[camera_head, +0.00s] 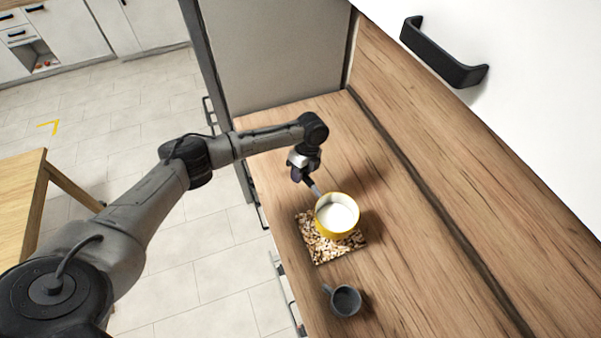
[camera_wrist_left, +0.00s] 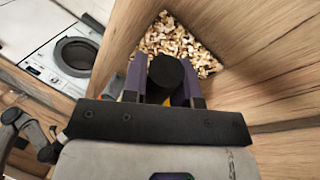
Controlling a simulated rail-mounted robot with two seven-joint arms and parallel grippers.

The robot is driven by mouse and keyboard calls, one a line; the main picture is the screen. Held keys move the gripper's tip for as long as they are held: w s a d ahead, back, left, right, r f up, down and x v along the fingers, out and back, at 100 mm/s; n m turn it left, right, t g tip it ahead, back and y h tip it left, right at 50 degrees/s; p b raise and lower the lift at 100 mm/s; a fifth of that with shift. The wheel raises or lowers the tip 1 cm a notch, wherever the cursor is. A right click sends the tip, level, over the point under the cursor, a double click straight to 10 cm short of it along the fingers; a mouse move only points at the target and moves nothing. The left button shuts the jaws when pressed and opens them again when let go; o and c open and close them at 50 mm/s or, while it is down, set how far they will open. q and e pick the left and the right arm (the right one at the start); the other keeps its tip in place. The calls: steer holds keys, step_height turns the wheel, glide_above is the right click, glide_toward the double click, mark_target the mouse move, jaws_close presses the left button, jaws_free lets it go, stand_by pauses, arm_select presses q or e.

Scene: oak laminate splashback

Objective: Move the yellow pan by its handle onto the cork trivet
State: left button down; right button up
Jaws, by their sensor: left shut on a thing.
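The yellow pan (camera_head: 336,222), pale inside, is over the far part of the speckled cork trivet (camera_head: 319,250) in the head view. I cannot tell whether it touches the trivet or is just above it. Its dark handle (camera_head: 313,188) points up and left to my left gripper (camera_head: 303,174), which is shut on it. In the left wrist view, the dark round handle end (camera_wrist_left: 166,72) sits between the purple fingers of my left gripper (camera_wrist_left: 165,88). The trivet (camera_wrist_left: 180,42) shows beyond them, and the pan is nearly all hidden. My right gripper is not in view.
A dark grey mug (camera_head: 346,300) stands on the wooden worktop (camera_head: 420,270), just nearer than the trivet. A tall grey cabinet (camera_head: 285,55) rises at the worktop's far end. A black handle (camera_head: 440,55) sticks out from the white cupboard above. The worktop right of the pan is clear.

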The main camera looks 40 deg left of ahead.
arm_select(q)
steer(key=shift+r, duration=0.15)
step_height(320, 180, down, 8)
steer(key=b, duration=0.4)
stand_by(0.6)
stand_by(0.3)
stand_by(0.8)
stand_by(0.6)
steer(key=shift+f+b, duration=0.35)
steer(key=shift+f, duration=0.2)
